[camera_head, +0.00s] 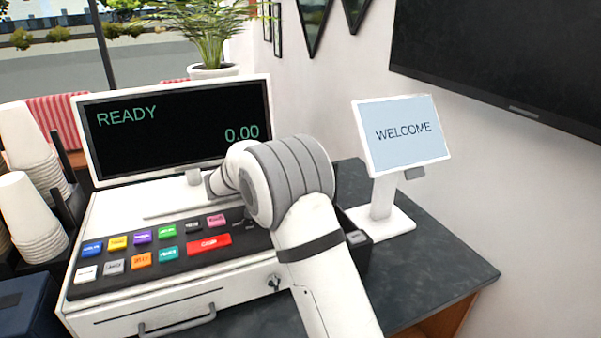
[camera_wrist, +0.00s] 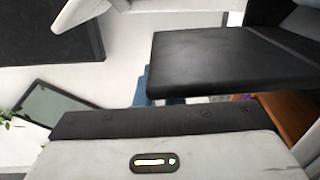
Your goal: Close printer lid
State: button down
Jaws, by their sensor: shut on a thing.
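In the head view the printer (camera_head: 356,246) is a small dark box with a grey button, right of the register. My arm covers most of it. In the wrist view a flat black slab, which looks like the lid (camera_wrist: 225,65), fills the upper right. My gripper (camera_wrist: 155,121) shows as a dark bar in front of a pale body with a small lit panel. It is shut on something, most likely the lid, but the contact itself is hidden.
The cash register (camera_head: 170,260) with coloured keys stands left of my arm. A customer display (camera_head: 405,130) reading WELCOME stands close on the right. Stacked cups (camera_head: 32,215) are far left. The counter (camera_head: 430,270) is clear at the front right.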

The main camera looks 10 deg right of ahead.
jog(key=shift+s+m+b, duration=0.5)
jog(key=shift+b, duration=0.25)
jog(key=c, duration=1.5)
grip_release()
jog(key=shift+r, duration=0.1)
jog(key=shift+c, duration=0.2)
